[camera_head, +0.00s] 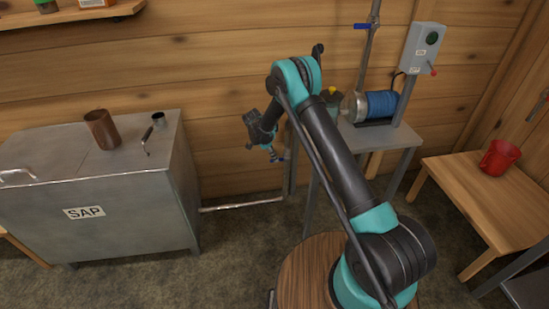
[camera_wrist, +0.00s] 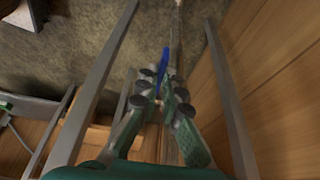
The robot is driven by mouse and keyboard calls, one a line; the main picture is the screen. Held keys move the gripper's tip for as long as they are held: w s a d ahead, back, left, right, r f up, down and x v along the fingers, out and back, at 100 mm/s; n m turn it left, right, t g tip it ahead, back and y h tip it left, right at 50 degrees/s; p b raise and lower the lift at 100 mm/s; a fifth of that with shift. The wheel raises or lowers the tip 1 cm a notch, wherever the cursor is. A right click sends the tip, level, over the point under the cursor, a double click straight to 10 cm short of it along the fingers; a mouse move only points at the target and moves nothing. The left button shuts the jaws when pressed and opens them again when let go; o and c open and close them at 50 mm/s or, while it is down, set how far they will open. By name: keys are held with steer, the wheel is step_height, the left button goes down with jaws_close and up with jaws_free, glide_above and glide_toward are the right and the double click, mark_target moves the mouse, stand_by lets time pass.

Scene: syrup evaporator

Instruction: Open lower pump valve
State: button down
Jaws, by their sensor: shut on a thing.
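The lower pump valve shows as a blue lever (camera_wrist: 164,62) on a grey pipe in the wrist view. My gripper (camera_wrist: 163,82) is closed in on the lever, with its fingers on either side; the fingertips hide part of it. In the head view my gripper (camera_head: 272,152) points down beside the upright pipe (camera_head: 291,172), low between the sap tank and the pump table. The lever is too small there to tell its exact angle.
The metal tank marked SAP (camera_head: 95,205) stands at left, with a rusty can (camera_head: 101,130) on top. A horizontal pipe (camera_head: 243,204) runs low along the wall. The pump table (camera_head: 375,137) and control box (camera_head: 421,50) stand at right. A red bucket (camera_head: 500,157) sits on a bench.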

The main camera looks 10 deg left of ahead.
steer(key=shift+w+d+r+g+y, duration=0.15)
steer(key=shift+d+r+y, duration=0.15)
steer(key=shift+y, duration=0.2)
steer(key=shift+s+d+r+g+y, duration=0.1)
steer(key=shift+d+r+g+y, duration=0.1)
steer(key=shift+r+y, duration=0.25)
steer(key=shift+w+d+r+g+y, duration=0.15)
steer(key=shift+r+y, duration=0.15)
steer(key=shift+y, duration=0.35)
steer(key=shift+d+r+g+y, duration=0.1)
steer(key=shift+r+y, duration=0.2)
steer(key=shift+y, duration=0.3)
steer(key=c, duration=1.7)
jaws_free()
steer(key=shift+r, duration=0.1)
step_height(320, 180, up, 12)
steer(key=shift+d+f, duration=0.1)
steer(key=shift+d, duration=0.05)
